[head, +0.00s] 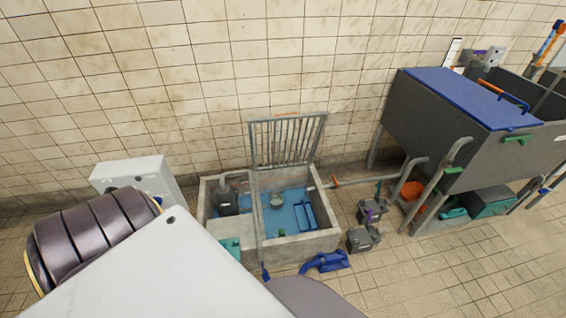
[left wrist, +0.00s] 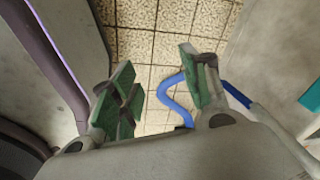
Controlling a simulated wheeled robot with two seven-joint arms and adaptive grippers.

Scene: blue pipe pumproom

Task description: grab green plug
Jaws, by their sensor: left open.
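A small green object (head: 281,232), possibly the green plug, is at the front inner edge of the sunken concrete basin in the head view. It is too small to identify for sure. My left gripper (left wrist: 157,62) shows in the left wrist view, open and empty, with green pads on its fingers. Tiled floor and a blue curved bar (left wrist: 174,98) show beyond the fingers; no plug is seen there. In the head view my own arm covers the lower left and hides the left gripper. My right gripper is in neither view.
The concrete basin (head: 305,246) holds blue water and has a raised grate (head: 290,140). A blue pump-like object (head: 325,262) and grey boxes (head: 364,238) stand beside it. A large grey tank (head: 440,110) with a blue lid is at right. Floor at lower right is clear.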

